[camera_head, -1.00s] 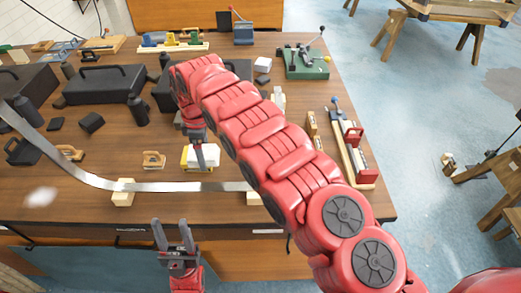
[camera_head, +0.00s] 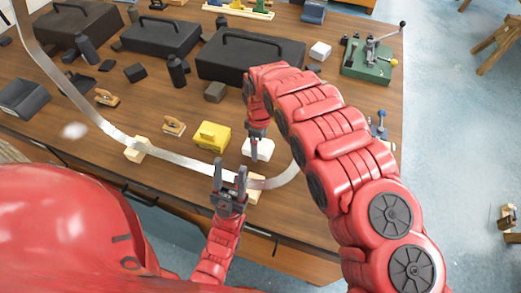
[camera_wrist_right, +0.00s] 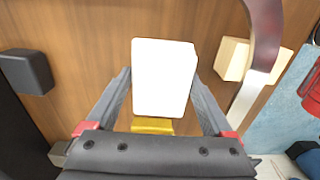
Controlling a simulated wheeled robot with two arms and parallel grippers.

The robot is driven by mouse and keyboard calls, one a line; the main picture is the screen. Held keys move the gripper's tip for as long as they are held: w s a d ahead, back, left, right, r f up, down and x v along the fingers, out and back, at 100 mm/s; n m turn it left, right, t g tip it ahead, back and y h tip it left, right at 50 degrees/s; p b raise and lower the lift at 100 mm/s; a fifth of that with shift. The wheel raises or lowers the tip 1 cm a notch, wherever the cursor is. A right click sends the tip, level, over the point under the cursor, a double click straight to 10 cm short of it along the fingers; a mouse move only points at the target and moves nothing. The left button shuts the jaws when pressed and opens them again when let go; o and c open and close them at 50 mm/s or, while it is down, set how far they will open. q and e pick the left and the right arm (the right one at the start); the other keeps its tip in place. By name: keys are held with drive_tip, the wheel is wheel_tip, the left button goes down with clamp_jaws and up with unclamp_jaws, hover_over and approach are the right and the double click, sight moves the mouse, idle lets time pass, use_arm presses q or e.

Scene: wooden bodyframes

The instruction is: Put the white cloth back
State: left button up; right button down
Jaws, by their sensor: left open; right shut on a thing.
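The white cloth (camera_head: 263,150) looks like a smooth white block. My right gripper (camera_head: 255,147) is shut on it, to the right of a yellow block (camera_head: 211,136) in the head view. In the right wrist view the white cloth (camera_wrist_right: 164,75) fills the space between the fingers, and part of the yellow block (camera_wrist_right: 152,125) shows below it. Whether the cloth touches the table cannot be told. My left gripper (camera_head: 230,170) is open and empty, fingers upward, near the table's front edge.
A curved metal strip (camera_head: 85,108) runs along the front, with a wooden block (camera_head: 137,149) at it. Black cases (camera_head: 250,57) stand behind. Another white block (camera_head: 320,51) and a green tool (camera_head: 370,62) are at back right. A blurred white patch (camera_head: 74,130) shows at left.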

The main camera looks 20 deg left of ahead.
sight(260, 152)
drive_tip(key=shift+f, duration=0.2)
wheel_tip(260, 152, down, 3)
drive_tip(key=shift+s+r+p, duration=0.1)
drive_tip(key=shift+s+p, duration=0.05)
drive_tip(key=shift+p, duration=0.55)
drive_tip(key=shift+f, duration=0.2)
